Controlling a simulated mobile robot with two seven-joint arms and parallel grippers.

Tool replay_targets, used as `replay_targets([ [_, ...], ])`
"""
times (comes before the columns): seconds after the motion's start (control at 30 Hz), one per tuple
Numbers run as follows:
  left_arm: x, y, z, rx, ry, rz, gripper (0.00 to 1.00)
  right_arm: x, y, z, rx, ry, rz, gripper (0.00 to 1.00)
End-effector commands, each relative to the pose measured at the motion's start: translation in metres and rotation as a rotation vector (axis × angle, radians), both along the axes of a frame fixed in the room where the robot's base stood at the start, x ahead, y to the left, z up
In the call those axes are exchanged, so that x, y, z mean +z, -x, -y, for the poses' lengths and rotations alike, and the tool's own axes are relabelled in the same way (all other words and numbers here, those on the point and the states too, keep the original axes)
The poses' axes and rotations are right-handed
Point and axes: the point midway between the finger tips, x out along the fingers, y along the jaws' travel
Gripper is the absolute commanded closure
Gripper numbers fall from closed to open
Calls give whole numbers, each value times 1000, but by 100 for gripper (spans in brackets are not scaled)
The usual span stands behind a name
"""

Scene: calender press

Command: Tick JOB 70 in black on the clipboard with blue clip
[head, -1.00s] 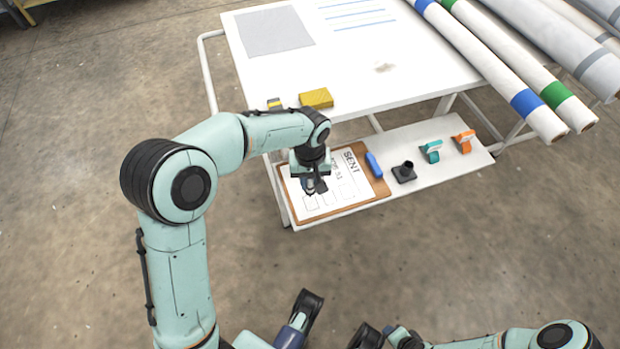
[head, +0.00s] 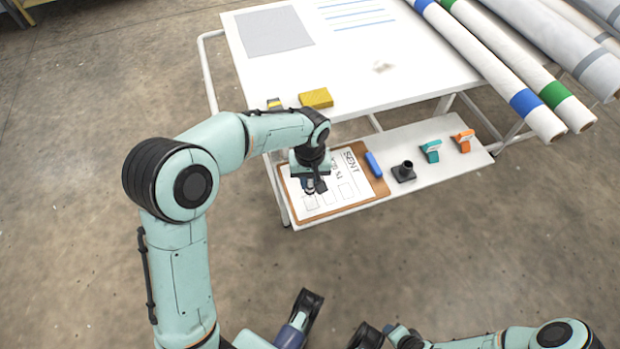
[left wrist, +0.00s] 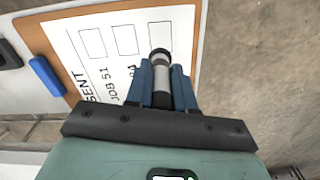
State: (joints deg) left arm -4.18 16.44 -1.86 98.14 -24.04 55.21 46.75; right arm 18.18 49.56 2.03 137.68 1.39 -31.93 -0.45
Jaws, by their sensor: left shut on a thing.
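The clipboard (head: 372,188) with the blue clip (head: 373,164) lies on the cart's lower shelf, its paper headed SENT with a row of empty boxes. In the left wrist view the paper (left wrist: 88,22) shows JOB 51 and another line partly covered by my gripper; I cannot read JOB 70. My left gripper (head: 314,186) is over the left part of the paper. In the left wrist view its blue fingers (left wrist: 162,88) are shut on a grey and black marker (left wrist: 160,62), its dark end toward the boxes. Whether it touches the paper is unclear.
On the shelf right of the clipboard stand a black holder (head: 404,172), a teal item (head: 431,151) and an orange item (head: 463,141). The white tabletop (head: 400,75) above carries a yellow block (head: 316,98) and large rolls (head: 500,60).

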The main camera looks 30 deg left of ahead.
Motion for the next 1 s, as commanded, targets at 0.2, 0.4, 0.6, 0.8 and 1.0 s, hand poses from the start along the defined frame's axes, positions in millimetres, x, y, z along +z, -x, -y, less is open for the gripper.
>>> replay_targets([
  [0.2,-2,0,0,0,0,0,100,-1,0,0,0,0,0,57],
  [0.4,-5,0,0,0,0,0,100,-3,0,0,0,0,-1,57],
  [0.6,-7,0,0,0,0,0,100,-4,0,0,0,1,-1,57],
  [0.8,-10,0,0,0,0,0,100,-5,0,0,0,0,-2,57],
  [1.0,-12,0,0,0,0,0,100,-6,0,0,0,0,-2,57],
])
